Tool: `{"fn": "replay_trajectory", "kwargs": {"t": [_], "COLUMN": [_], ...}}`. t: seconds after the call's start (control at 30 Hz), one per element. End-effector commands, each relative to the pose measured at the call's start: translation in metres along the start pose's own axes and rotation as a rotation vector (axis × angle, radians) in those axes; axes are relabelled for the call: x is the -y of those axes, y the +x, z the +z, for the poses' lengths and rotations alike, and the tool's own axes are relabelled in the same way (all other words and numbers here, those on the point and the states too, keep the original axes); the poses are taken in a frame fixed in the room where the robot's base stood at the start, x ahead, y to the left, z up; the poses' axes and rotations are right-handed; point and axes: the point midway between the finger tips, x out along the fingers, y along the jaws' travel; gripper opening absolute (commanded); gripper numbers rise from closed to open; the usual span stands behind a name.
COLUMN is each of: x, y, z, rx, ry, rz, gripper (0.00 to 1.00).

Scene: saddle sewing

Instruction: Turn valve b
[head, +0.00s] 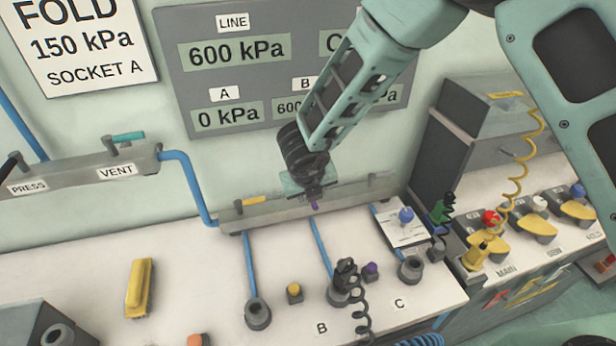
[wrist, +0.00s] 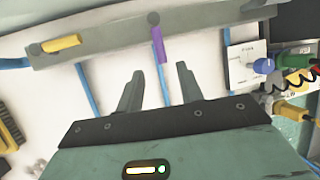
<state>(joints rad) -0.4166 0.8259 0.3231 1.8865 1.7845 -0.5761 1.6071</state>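Valve b appears to be the middle valve on the grey manifold bar (wrist: 110,38), with a purple handle (wrist: 158,45). In the wrist view the handle points down from the bar, roughly in line with the blue tube below it. My gripper (wrist: 160,70) is open and empty. Its two fingertips lie on either side of the handle's lower end in that picture; the depth gap is unclear. In the head view my gripper (head: 313,190) is over the middle of the bar and hides most of the valve; a purple bit (head: 314,206) shows beneath it.
A yellow valve handle (head: 250,201) lies along the bar at left. Blue tubes run down to sockets on the white bench; a black coiled cord (head: 360,310) is at the B socket (head: 338,293). The wall panel (head: 250,75) reads line 600 kPa, A 0 kPa.

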Motion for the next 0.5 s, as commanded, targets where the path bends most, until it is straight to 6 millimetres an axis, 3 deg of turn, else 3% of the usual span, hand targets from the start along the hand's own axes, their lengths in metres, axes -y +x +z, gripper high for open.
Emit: {"fn": "replay_trajectory", "kwargs": {"t": [0.3, 0.5], "x": [0.000, 0.000], "y": [-0.073, -0.102], "z": [0.001, 0.001], "rx": [0.005, 0.002], "ry": [0.003, 0.002], "rz": [0.001, 0.000], "gripper": [0.37, 0.37]}}
